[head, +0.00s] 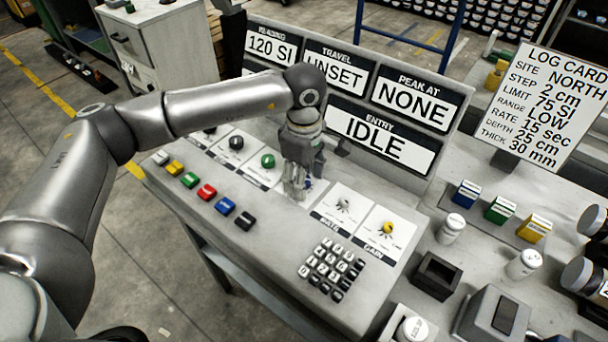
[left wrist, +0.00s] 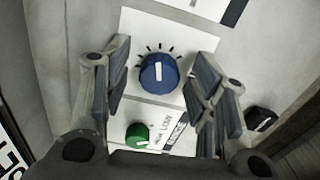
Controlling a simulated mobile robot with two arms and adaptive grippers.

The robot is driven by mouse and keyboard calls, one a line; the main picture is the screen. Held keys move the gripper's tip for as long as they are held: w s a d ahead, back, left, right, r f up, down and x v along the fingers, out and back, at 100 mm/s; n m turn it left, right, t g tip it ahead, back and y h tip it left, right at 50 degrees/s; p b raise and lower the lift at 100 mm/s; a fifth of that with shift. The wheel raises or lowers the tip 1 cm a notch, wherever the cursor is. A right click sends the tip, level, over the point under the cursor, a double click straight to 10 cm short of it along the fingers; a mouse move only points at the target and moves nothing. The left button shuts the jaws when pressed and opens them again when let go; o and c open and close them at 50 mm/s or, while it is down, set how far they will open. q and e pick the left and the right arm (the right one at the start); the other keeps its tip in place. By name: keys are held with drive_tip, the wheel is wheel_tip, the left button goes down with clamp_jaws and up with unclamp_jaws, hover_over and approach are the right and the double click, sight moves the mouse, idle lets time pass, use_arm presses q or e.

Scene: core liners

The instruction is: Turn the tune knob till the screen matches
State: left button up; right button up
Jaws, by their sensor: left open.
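My left gripper (head: 297,188) points down over the sloped console panel, above a blue knob (head: 309,183). In the left wrist view the blue knob (left wrist: 158,73) sits between my open fingers, which are apart from it on both sides. Its white pointer faces roughly up in that view, inside a ring of black ticks. Its name label is not readable, so I cannot tell if it is the tune knob. The screens (head: 320,78) read 120 SI, UNSET, NONE and IDLE. The log card (head: 540,105) reads LIMIT 75 SI, RANGE LOW, RATE 15 sec. My right gripper is not in view.
A green knob (head: 268,160) and a black knob (head: 236,142) lie left of my gripper; a grey RATE knob (head: 343,205) and yellow GAIN knob (head: 388,228) lie right. Coloured buttons (head: 207,192) and a keypad (head: 333,266) are nearer. Blocks and jars (head: 452,228) stand right.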

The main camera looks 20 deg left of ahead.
use_arm(q)
wheel_tip(320, 180, up, 12)
idle(0.4)
idle(0.3)
